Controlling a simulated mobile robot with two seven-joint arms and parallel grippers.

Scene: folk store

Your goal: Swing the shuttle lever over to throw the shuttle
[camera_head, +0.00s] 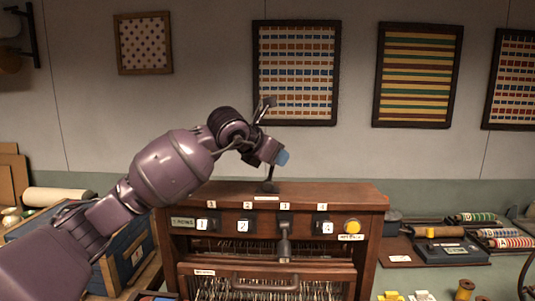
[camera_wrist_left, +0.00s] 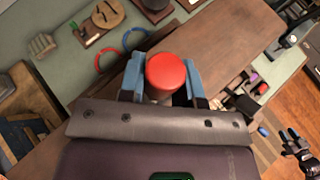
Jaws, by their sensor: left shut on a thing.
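A dark wooden loom cabinet (camera_head: 290,194) stands in the middle of the head view. The shuttle lever (camera_head: 267,186) rises from a dark base on its top, and its upper end is hidden by my left gripper (camera_head: 281,157). In the left wrist view the lever's red knob (camera_wrist_left: 166,76) sits between the blue fingers of my left gripper (camera_wrist_left: 162,84), which is shut on it. The lever's lean is hard to judge.
The cabinet front has numbered black switches (camera_head: 245,224), a yellow button (camera_head: 352,226) and a grey front lever (camera_head: 284,240). A blue box (camera_head: 131,255) stands at the left. Trays of bobbins (camera_head: 437,232) lie at the right. Framed textiles (camera_head: 296,72) hang behind.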

